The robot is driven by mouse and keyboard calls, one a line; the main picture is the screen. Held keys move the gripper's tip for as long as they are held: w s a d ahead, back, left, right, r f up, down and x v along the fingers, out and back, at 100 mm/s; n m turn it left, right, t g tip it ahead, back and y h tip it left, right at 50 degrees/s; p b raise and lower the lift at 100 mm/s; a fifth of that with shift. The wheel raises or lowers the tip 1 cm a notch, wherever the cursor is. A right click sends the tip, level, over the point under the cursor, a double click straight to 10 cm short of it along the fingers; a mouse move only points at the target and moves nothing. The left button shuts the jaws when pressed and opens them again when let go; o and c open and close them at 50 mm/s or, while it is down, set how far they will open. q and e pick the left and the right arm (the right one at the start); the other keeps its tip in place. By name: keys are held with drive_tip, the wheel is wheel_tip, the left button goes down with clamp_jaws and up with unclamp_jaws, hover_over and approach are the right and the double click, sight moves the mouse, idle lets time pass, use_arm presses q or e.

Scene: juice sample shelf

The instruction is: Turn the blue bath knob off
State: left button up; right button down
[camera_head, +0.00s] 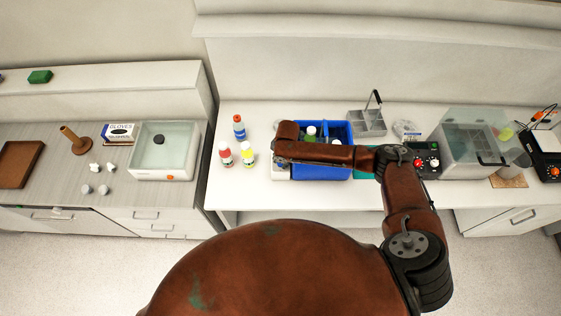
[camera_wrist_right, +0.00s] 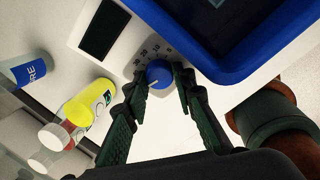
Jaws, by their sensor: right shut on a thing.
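The blue knob (camera_wrist_right: 158,72) sits on the white front panel of the blue bath, inside an arc of small printed numbers. A pale pointer mark shows on the knob's lower left side, but its exact setting is hard to read. The fingers of my right gripper (camera_wrist_right: 159,80) are on both sides of the knob and shut on it. In the head view the blue bath (camera_head: 352,140) stands on the white bench with bottles in it. My right arm passes over it and hides the knob and the fingers. My left gripper is not in view.
A dark display (camera_wrist_right: 103,28) is beside the knob. A red bottle (camera_head: 226,154), a yellow bottle (camera_head: 248,155) and a blue-labelled bottle (camera_head: 239,127) stand left of the bath. A grey caddy (camera_head: 366,124) and a box with red and black knobs (camera_head: 427,163) are to the right.

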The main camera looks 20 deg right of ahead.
drive_tip(key=shift+w+r+n, duration=0.1)
drive_tip(key=shift+w+n, duration=0.05)
drive_tip(key=shift+n, duration=0.15)
drive_tip(key=c, duration=1.9)
unclamp_jaws()
wheel_tip(320, 180, up, 12)
drive_tip(key=s, duration=0.2)
drive_tip(key=shift+d, duration=0.3)
